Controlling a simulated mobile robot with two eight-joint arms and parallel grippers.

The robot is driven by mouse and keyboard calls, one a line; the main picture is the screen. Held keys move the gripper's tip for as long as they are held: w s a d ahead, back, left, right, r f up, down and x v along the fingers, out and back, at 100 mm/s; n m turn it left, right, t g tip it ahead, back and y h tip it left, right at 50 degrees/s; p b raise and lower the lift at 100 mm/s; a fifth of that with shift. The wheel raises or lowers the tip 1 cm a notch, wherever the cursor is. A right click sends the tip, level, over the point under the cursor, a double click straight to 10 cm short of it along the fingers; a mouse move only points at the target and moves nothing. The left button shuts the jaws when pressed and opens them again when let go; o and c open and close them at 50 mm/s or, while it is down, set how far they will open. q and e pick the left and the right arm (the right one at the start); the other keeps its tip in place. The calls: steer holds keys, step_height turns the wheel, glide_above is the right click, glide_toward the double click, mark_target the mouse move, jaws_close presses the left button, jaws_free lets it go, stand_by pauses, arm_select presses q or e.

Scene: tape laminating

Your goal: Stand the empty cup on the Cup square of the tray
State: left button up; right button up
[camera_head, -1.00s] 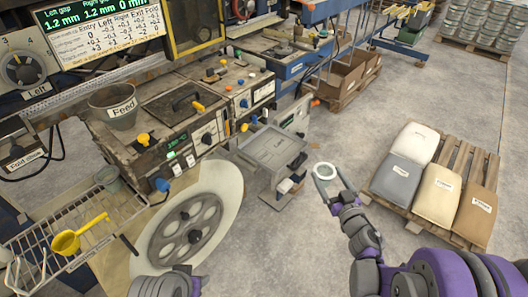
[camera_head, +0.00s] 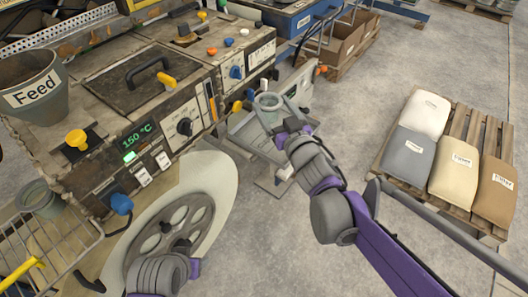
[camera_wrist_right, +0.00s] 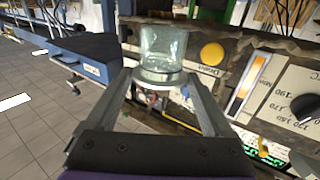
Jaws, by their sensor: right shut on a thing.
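The empty cup is a clear, glassy cup with a pale rim (camera_head: 268,101). In the head view the right gripper (camera_head: 272,108) holds the cup over the far part of the grey tray (camera_head: 247,131). The gripper and arm cover part of the tray, and I cannot make out the Cup square. I cannot tell whether the cup touches the tray.
The worn machine panel (camera_head: 190,125) with knobs borders the tray on the left. A Feed pot (camera_head: 32,88) stands on it. A wire basket (camera_head: 45,245) is at lower left. A pallet with several sacks (camera_head: 420,113) lies right, with clear floor between.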

steer(key=shift+s+a+f, duration=0.15)
steer(key=shift+s+a, duration=0.05)
steer(key=shift+a, duration=0.25)
steer(key=shift+s+a+f+b, duration=0.15)
steer(key=shift+f+b, duration=0.15)
steer(key=shift+b, duration=0.15)
arm_select(q)
steer(key=f+b, duration=0.1)
steer(key=f, duration=0.2)
steer(key=f+b, duration=0.1)
steer(key=f, duration=0.1)
steer(key=shift+w+b, duration=0.3)
arm_select(e)
glide_above(268, 150)
step_height(268, 150, down, 9)
steer(key=shift+r, duration=0.1)
arm_select(q)
steer(key=shift+f, duration=0.15)
arm_select(e)
steer(key=o, duration=1.1)
steer(key=shift+f, duration=0.2)
steer(key=shift+o, duration=0.2)
